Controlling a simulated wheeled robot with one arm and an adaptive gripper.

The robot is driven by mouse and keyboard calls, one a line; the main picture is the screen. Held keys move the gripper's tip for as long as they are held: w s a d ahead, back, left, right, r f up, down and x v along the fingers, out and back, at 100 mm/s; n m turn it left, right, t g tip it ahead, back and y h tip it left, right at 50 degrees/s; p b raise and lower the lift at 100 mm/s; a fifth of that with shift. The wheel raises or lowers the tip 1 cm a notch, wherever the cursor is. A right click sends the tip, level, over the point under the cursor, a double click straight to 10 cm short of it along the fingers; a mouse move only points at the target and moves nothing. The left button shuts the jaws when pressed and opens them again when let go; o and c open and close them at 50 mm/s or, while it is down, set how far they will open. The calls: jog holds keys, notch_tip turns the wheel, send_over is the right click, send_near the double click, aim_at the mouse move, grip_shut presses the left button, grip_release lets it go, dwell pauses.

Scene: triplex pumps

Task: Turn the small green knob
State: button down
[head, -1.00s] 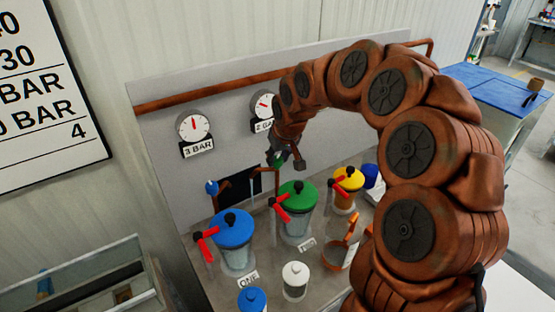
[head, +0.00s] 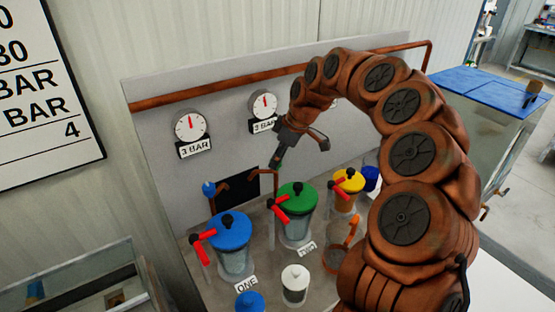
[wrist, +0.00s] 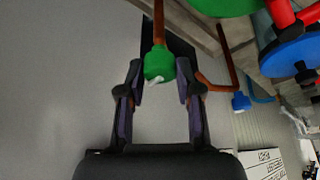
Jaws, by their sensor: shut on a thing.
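The small green knob (wrist: 158,64) sits at the end of a copper pipe in the wrist view, between the two fingertips of my gripper (wrist: 160,75). The fingers are shut on it, one on each side. In the head view my gripper (head: 299,152) is in front of the grey panel, above the green-lidded pump (head: 297,196); only a sliver of the knob shows there. The second gauge (head: 263,105), left of my wrist, has its needle about upright. The first gauge (head: 190,124) also has its needle upright, over a 3 BAR label.
A blue-lidded pump (head: 231,231) and a yellow-lidded pump (head: 347,181) flank the green one, each with red handles. A small blue knob (head: 208,188) is on a pipe at left. White (head: 295,282) and blue (head: 250,301) capped jars stand in front. My arm covers the right side.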

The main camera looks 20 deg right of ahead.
jog(key=shift+n, duration=0.5)
jog(key=c, duration=0.8)
grip_release()
jog(key=v, duration=1.2)
jog(key=shift+w+d, duration=0.1)
jog(key=shift+d, duration=0.05)
jog(key=s+a+f+m+g+h, duration=0.15)
jog(key=s+a, duration=0.25)
jog(key=s, duration=0.5)
jog(key=s+a+m, duration=0.2)
jog(key=s+a, duration=0.2)
jog(key=s, duration=0.5)
jog(key=s+d+f+m, duration=0.1)
jog(key=s+f+m, duration=0.2)
jog(key=s, duration=0.4)
jog(key=s+d+f+m+g+h, duration=0.1)
jog(key=s+f+m, duration=0.2)
jog(key=s+f, duration=0.2)
jog(key=s+d+f+m+g+h, duration=0.1)
jog(key=s+f+m, duration=0.2)
jog(key=s, duration=0.8)
jog(key=shift+d+f+g, duration=0.25)
jog(key=shift+d+f, duration=0.15)
jog(key=shift+f, duration=0.1)
